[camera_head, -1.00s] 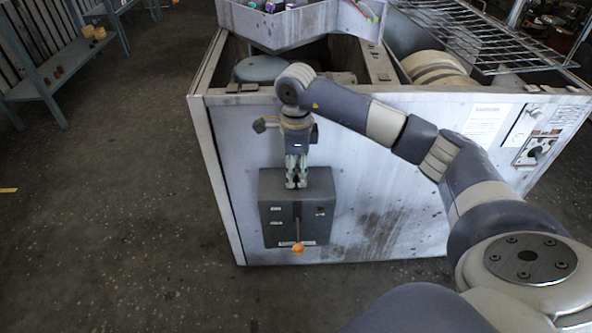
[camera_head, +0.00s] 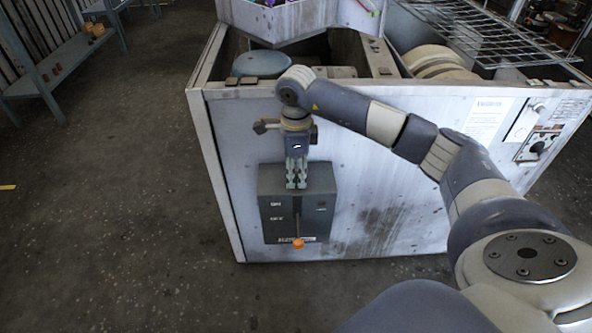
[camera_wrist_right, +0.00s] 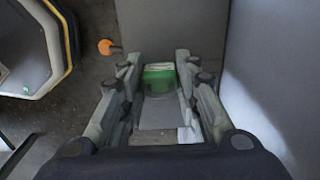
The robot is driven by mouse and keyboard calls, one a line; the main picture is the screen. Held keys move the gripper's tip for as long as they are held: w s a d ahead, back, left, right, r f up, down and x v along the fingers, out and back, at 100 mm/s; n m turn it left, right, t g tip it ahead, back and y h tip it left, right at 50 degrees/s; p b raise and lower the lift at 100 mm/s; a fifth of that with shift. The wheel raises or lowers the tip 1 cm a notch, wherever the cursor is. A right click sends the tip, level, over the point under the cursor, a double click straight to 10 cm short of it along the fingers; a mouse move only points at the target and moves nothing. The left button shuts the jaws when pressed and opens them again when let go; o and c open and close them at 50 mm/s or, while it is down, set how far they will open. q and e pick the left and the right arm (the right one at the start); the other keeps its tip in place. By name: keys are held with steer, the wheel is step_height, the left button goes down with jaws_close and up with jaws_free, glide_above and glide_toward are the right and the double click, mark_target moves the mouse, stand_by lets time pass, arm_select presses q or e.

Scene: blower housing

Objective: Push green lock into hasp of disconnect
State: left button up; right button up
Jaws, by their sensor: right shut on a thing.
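The disconnect (camera_head: 330,215) is a dark grey box on the front of the white housing. Its lever with an orange knob (camera_head: 297,243) points down; the knob also shows in the wrist view (camera_wrist_right: 105,47). My right gripper (camera_head: 297,186) points down in front of the upper part of the box. In the wrist view my right gripper (camera_wrist_right: 160,75) is shut on the green lock (camera_wrist_right: 159,72), which sits between the fingertips close to the box. The hasp is hidden, and I cannot tell whether the lock touches it. My left gripper is not in view.
The white blower housing (camera_head: 380,190) stands behind the disconnect, with a wire rack (camera_head: 490,35) over its right part. A shelf (camera_head: 60,60) stands at the far left. The dark floor (camera_head: 110,220) at the left is clear.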

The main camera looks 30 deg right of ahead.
steer(key=shift+f, duration=0.1)
steer(key=o, duration=0.9)
steer(key=shift+o, duration=0.2)
step_height(320, 180, up, 12)
steer(key=shift+r, duration=0.1)
steer(key=shift+a, duration=0.1)
